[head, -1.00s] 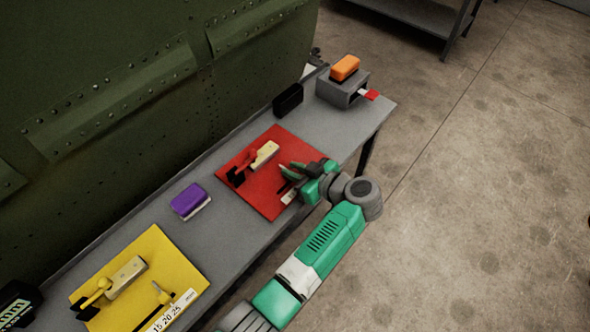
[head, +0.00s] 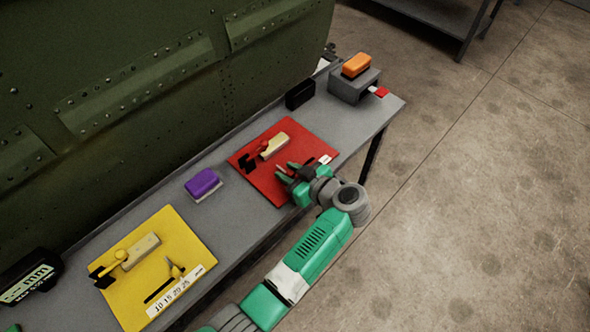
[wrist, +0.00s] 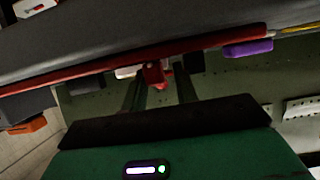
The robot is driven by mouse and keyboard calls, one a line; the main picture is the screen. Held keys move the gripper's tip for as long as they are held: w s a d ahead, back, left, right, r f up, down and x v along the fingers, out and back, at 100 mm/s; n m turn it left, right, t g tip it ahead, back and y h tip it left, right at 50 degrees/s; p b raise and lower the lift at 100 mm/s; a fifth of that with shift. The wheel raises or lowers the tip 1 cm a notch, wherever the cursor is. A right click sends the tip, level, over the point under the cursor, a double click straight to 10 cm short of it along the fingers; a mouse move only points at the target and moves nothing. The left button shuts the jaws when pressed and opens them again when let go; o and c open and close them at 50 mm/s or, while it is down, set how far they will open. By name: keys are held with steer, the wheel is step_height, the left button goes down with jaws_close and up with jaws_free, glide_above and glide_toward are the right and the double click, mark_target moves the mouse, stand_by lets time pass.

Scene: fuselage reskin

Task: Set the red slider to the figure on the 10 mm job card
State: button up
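The red board (head: 257,181) lies on the bench, with a red clamp lever (head: 258,150) and a cream block (head: 274,146). My gripper (head: 288,171) is low over its front edge, fingers apart. It covers the middle of the front strip; only a white scale end (head: 325,159) shows. The red slider cannot be made out in the head view. In the wrist view my open fingers (wrist: 160,92) point at a small red part (wrist: 153,74), which shows between them; I cannot tell whether it is the slider or the clamp. No readable 10 mm job card is visible.
A yellow board (head: 152,253) with a 10-15-20-25 scale (head: 181,290) lies at left, beside a digital display (head: 28,283) reading in mm. A purple-topped block (head: 203,184), a black block (head: 300,94) and a grey box (head: 352,86) with an orange block (head: 356,65) stand along the bench.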

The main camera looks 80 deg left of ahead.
steer(key=shift+o, duration=0.7)
steer(key=shift+s+d+f, duration=0.1)
steer(key=shift+s, duration=0.05)
steer(key=shift+w, duration=0.2)
steer(key=v, duration=0.7)
steer(key=shift+d+r+p, duration=0.25)
steer(key=shift+p, duration=0.2)
steer(key=shift+w, duration=0.1)
